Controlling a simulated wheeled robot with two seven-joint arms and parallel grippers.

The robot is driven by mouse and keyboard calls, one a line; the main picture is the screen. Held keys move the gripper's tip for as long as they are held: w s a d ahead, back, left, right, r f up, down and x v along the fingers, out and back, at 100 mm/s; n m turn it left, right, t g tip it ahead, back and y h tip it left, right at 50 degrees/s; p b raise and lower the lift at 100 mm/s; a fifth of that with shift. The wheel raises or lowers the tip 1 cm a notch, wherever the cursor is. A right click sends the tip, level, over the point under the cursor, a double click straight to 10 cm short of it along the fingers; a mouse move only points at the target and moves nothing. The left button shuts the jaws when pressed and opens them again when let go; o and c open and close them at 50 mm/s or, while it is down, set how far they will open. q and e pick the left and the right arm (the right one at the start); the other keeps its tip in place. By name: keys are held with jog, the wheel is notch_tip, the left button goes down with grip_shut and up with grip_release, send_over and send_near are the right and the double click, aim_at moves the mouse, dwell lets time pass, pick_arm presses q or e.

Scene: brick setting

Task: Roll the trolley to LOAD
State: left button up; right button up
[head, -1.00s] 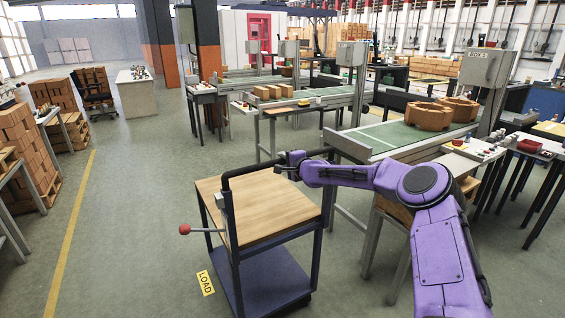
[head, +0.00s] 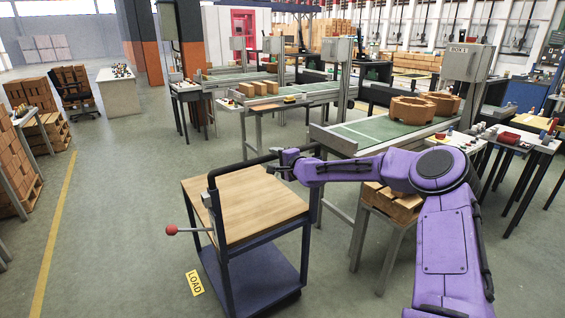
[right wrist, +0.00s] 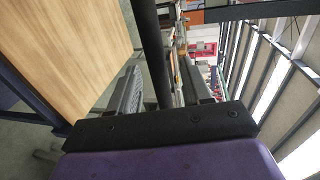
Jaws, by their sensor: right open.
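The trolley has a wooden top (head: 245,200), a blue lower shelf (head: 260,278), dark posts and a dark push handle (head: 228,166). A lever with a red knob (head: 171,230) sticks out to its left. A yellow LOAD sign (head: 195,283) lies on the floor just left of the trolley's lower shelf. In the right wrist view the dark handle bar (right wrist: 153,50) runs between the open fingers (right wrist: 160,80), with the wooden top on the left. My left gripper is out of view.
Right of the trolley stands a green-topped conveyor (head: 385,131) with brown castings (head: 410,109), and a low stand with bricks (head: 390,201). Brick pallets (head: 15,165) stand at the left.

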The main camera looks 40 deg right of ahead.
jog(key=v, duration=0.5)
jog(key=shift+s+a+r, duration=0.1)
jog(key=shift+s+a, duration=0.15)
jog(key=shift+s, duration=0.1)
jog(key=s+a+f+n+g+h, duration=0.1)
jog(key=s+a+f+n+g, duration=0.1)
jog(key=s+a+f, duration=0.4)
jog(key=s+a+f+n+g, duration=0.1)
jog(key=s+a+f+n, duration=0.15)
jog(key=a+f, duration=0.45)
jog(key=s+a+f+n+g+h, duration=0.1)
jog(key=s+a+f+n+g, duration=0.15)
jog(key=f, duration=0.65)
jog(key=s+a+f+n+g, duration=0.2)
jog(key=s+f, duration=0.4)
jog(key=s, duration=0.4)
jog(key=s+a+f+n+g, duration=0.2)
jog(key=s+f, duration=0.4)
jog(key=s, duration=0.3)
jog(key=s+a+f+n+g+y, duration=0.1)
jog(key=s+a+f+n+g, duration=0.1)
jog(key=s+f, duration=0.4)
jog(key=s+a+g, duration=0.1)
jog(key=s, duration=0.3)
jog(key=shift+s+a, duration=0.3)
jog(key=shift+a, duration=0.05)
